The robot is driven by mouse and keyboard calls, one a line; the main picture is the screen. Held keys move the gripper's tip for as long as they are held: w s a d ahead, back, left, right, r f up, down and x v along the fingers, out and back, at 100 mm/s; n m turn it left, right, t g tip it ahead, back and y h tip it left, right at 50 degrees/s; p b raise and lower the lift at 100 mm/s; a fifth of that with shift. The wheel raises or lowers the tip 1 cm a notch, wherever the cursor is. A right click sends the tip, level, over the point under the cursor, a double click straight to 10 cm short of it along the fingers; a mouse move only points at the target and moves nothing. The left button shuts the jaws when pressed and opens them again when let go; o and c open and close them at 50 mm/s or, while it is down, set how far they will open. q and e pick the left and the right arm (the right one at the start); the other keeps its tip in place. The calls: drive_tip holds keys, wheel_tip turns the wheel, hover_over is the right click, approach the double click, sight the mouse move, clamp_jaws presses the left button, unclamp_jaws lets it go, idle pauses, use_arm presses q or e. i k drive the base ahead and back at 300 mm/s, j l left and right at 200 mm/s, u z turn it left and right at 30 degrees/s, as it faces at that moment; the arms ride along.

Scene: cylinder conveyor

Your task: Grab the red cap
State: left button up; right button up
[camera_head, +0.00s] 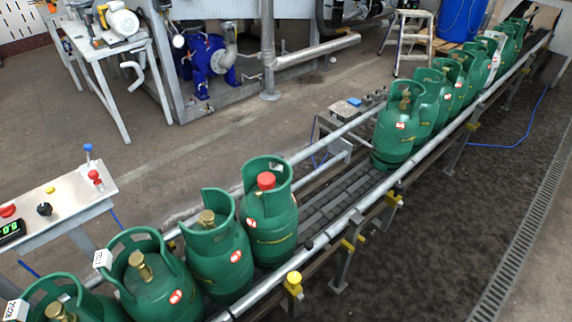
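A red cap (266,181) sits on the valve of a green gas cylinder (270,222), inside its collar, near the middle of the head view. This cylinder stands upright on the conveyor (325,208), at the front of the near group. The neighbouring cylinder (217,255) has a bare brass valve. Neither of my grippers shows in this view.
Several more green cylinders stand at the lower left and along the far conveyor (397,125), with a bare stretch between the groups. Guide rails (345,223) flank the belt. A control panel (62,205) with red, blue and black knobs stands at left.

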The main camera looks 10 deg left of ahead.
sight(266, 181)
drive_tip(key=i+l, duration=0.35)
drive_tip(key=i+l+u, duration=0.1)
drive_tip(key=i+l, duration=0.3)
drive_tip(key=l, duration=0.15)
